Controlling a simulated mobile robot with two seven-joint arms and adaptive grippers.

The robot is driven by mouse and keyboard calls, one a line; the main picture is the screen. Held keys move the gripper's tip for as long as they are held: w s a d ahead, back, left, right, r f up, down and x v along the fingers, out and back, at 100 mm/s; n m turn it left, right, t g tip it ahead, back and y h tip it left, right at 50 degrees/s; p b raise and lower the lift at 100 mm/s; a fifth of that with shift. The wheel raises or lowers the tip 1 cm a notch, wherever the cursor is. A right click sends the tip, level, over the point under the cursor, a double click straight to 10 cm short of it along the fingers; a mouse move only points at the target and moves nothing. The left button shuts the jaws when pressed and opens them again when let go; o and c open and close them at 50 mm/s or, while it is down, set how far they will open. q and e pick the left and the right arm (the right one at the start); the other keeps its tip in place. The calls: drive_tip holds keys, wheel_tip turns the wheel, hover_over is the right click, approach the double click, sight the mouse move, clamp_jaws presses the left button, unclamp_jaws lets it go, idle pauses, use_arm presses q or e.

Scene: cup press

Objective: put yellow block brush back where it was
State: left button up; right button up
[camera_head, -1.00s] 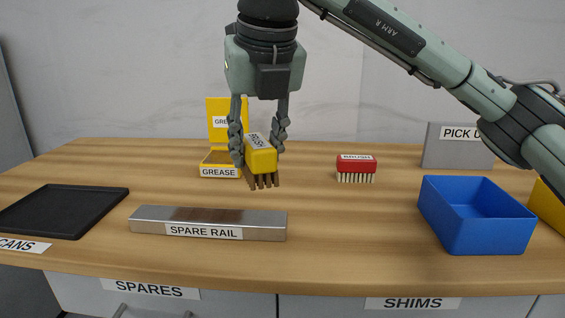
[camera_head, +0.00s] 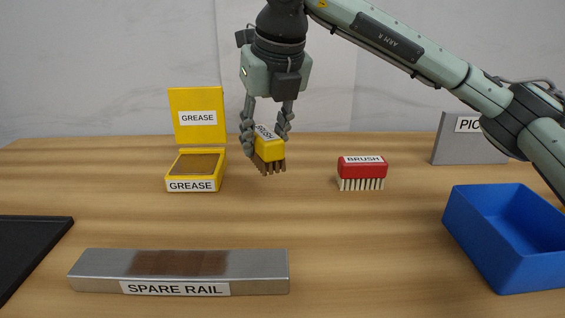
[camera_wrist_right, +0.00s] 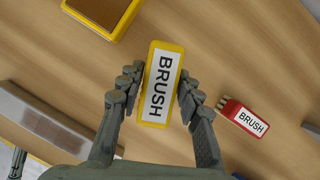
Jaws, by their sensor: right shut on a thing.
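The yellow block brush (camera_head: 269,147) has a white BRUSH label and brown bristles pointing down. My right gripper (camera_head: 267,130) is shut on it from above and holds it over the table, between the grease box and the red brush. In the right wrist view the yellow brush (camera_wrist_right: 160,85) sits between the two fingers of the right gripper (camera_wrist_right: 153,93), label facing the camera. The tips of the bristles look near the table top, but I cannot tell the exact gap. My left gripper is not in view.
An open yellow grease box (camera_head: 196,170) stands to the left, a red brush (camera_head: 361,172) to the right. A spare rail (camera_head: 180,263) lies in front. A blue bin (camera_head: 480,222) and grey panel (camera_head: 462,148) are at right, a black tray (camera_head: 25,245) at left. The table's middle is bare.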

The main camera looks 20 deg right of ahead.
drive_tip(key=d+f, duration=0.1)
drive_tip(key=w+d, duration=0.1)
drive_tip(key=w+d+f, duration=0.1)
drive_tip(key=d, duration=0.1)
drive_tip(key=shift+f, duration=0.3)
wheel_tip(320, 180, down, 4)
drive_tip(key=shift+r+p, duration=0.1)
drive_tip(key=shift+p, duration=0.3)
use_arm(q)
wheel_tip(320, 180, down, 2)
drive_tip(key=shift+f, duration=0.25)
use_arm(e)
drive_tip(key=shift+f, duration=0.2)
drive_tip(key=o, duration=0.7)
drive_tip(key=shift+o, duration=1.4)
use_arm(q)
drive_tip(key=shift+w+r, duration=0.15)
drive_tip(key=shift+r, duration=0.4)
